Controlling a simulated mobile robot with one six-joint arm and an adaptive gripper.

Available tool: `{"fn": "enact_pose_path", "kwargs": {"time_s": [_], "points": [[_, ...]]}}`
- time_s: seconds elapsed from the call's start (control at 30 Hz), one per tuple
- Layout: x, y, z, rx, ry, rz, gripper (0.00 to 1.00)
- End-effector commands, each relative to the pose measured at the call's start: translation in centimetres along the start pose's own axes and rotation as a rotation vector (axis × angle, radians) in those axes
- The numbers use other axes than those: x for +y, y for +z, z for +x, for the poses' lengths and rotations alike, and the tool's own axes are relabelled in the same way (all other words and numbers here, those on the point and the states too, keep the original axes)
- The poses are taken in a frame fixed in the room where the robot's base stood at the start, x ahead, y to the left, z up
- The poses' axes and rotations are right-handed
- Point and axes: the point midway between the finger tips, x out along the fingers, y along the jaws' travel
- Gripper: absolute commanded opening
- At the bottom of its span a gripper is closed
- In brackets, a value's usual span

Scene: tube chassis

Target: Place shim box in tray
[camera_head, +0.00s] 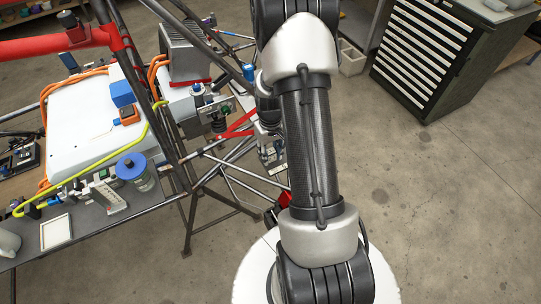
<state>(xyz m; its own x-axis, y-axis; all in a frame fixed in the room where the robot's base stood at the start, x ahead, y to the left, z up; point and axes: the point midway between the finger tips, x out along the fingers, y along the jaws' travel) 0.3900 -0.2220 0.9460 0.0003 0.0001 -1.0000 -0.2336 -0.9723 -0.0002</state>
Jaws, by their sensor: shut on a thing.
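My gripper (271,156) hangs beside the tube chassis, left of my upper arm, which partly covers it. It is shut on a small pale grey thing, taken to be the shim box; its outline is hard to make out at this size. A shallow tray (42,234) with a pale rim and a light floor lies on the grey bench at the lower left. My gripper is well to the right of the tray and apart from it.
The bench also bears a blue-lidded jar (131,168) and a labelled grey-white item (106,193). Chassis tubes (181,160), a yellow hose (97,171) and a white case (82,122) stand between and behind. A drawer cabinet (428,45) is at the upper right; the right floor is clear.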

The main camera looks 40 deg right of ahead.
Motion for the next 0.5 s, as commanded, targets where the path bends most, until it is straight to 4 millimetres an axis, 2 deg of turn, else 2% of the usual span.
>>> {"fn": "enact_pose_path", "kwargs": {"time_s": [0.03,0.1,0.47,0.5], "points": [[-0.02,0.06,1.05,-0.002,-0.001,0.000,0.07],[0.00,0.01,1.55,0.000,0.000,0.000,0.07],[0.00,-0.01,1.90,0.001,0.000,0.000,0.07],[0.00,0.00,1.83,0.000,0.000,0.000,0.33]]}}
